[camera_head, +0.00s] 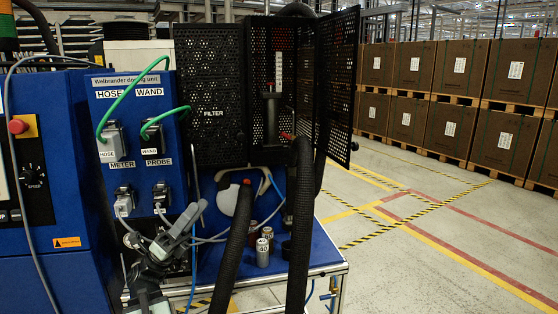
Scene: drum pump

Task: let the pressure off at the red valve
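No part is plainly readable as a red valve. A red line also shows on a pale upright gauge strip (279,72) inside the guard. My gripper (190,222), grey, is low at centre-left, in front of the blue dosing unit's right edge and left of the hoses. It touches none of the red pieces visibly. Its jaws overlap other grey parts, so its opening is unclear.
The blue dosing unit (75,170) has HOSE, WAND, METER and PROBE plugs and a red button (17,126). Black mesh panels (212,90) surround the filter area. Two thick hoses (302,230) hang in front. Small metal weights (262,252) stand on the blue shelf. Floor at right is clear.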

